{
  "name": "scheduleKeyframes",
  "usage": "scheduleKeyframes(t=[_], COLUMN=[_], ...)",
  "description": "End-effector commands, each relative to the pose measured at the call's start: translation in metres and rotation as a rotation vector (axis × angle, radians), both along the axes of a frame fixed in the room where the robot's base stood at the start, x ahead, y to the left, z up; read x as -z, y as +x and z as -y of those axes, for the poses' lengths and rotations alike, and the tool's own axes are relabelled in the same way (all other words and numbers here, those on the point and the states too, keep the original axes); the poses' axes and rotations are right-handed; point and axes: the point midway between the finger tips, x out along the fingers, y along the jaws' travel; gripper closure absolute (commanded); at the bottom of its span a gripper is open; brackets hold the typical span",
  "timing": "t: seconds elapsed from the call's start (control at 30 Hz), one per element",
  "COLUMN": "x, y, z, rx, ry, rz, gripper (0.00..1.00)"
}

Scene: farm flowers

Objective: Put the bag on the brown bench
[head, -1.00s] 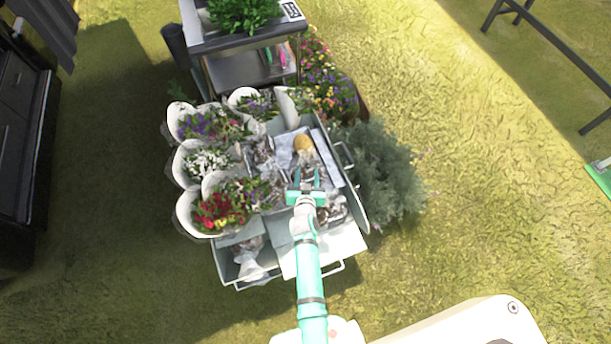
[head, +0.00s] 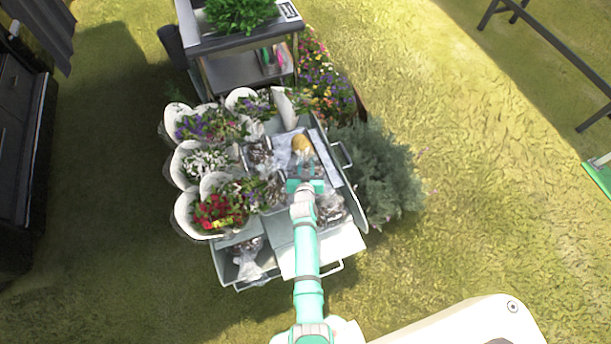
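Several clear bags with brown contents lie in the grey metal cart (head: 352,212). One bag with a yellow-tan top (head: 301,146) is just beyond my gripper (head: 304,172). My gripper is low over the cart, at the near side of that bag. The fingers overlap the bags, so I cannot tell whether they touch or grip one. Other bags show at the left (head: 259,153), at the right (head: 331,208) and in the lower tray (head: 247,252). A long dark bench-like frame (head: 560,50) stands at the upper right; no clearly brown bench shows.
Wrapped bouquets (head: 215,210) crowd the cart's left side. A grey-green shrub (head: 380,175) stands close on its right. A plant trolley (head: 245,45) is behind it, and a dark cabinet (head: 20,130) is at far left. Open grass lies to the right.

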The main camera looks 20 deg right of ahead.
Motion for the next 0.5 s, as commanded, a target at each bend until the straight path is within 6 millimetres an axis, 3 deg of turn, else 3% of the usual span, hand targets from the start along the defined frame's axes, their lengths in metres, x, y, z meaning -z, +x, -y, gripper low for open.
scheduleKeyframes(t=[0.5], x=[0.0], y=[-0.0017], z=[0.0054], rx=[0.008], ry=[0.0], rz=[0.0], gripper=[1.0])
